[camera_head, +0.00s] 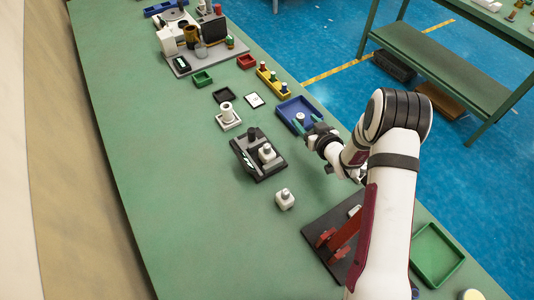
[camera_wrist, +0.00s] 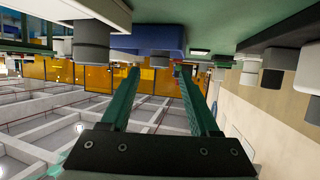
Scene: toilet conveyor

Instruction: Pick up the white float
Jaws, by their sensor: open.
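A small white piece with a grey top (camera_head: 300,117), which may be the white float, stands in the blue tray (camera_head: 284,106) in the head view. My gripper (camera_head: 306,121) is open, with its green fingers at the near right side of that tray. In the wrist view, which looks upside down, the gripper (camera_wrist: 159,70) has its fingers apart. The blue tray (camera_wrist: 150,40) and a grey-topped piece (camera_wrist: 160,60) show beyond and between the tips. No contact is visible. Whether the fingers are level with the piece is unclear.
A black fixture (camera_head: 248,165) with a white block, a white cube with a grey knob (camera_head: 285,199), and a white cylinder on a base (camera_head: 228,114) stand to the left. A dark plate with red brackets (camera_head: 330,238) lies near my arm. The table's left side is clear.

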